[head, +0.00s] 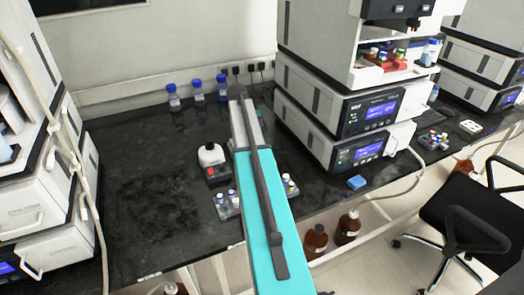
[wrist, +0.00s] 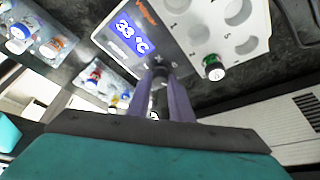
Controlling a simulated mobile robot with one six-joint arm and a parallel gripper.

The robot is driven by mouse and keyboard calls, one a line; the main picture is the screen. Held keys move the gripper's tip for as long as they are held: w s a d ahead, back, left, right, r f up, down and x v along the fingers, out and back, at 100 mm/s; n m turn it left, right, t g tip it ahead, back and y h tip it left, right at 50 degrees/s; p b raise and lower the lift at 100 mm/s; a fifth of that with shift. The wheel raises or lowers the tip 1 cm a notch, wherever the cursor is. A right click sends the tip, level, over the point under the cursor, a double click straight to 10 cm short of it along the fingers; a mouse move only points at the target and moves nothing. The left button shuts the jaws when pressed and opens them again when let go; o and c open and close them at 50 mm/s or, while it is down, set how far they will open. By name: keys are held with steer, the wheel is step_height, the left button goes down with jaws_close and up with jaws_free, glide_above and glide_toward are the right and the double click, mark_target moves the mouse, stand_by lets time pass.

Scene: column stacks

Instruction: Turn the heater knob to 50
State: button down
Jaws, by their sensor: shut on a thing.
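The heater (wrist: 185,25) is a pale block with round numbered wells and a grey front panel, at the top of the wrist view. Its lit blue display (wrist: 131,36) reads what looks like 38 °C, though the second digit is hard to tell. My gripper (wrist: 160,76) reaches the panel just below the display. Its two fingers are shut on the small dark heater knob (wrist: 159,70), which they mostly hide. In the head view my arm covers the heater and the gripper.
A green-capped vial (wrist: 213,68) sits in a heater well. Racks of small vials (wrist: 105,80) stand left of it. In the head view a white device with a red front (head: 212,165) stands left of my arm, and blue-capped bottles (head: 197,90) stand behind. Stacked instruments (head: 340,115) stand to the right.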

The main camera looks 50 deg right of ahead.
stand_by(0.3)
steer(key=c, duration=1.6)
jaws_free()
steer(key=shift+r, duration=0.1)
steer(key=b+v, duration=0.1)
steer(key=v, duration=1.2)
steer(key=shift+w+r, duration=0.1)
steer(key=shift+r, duration=0.15)
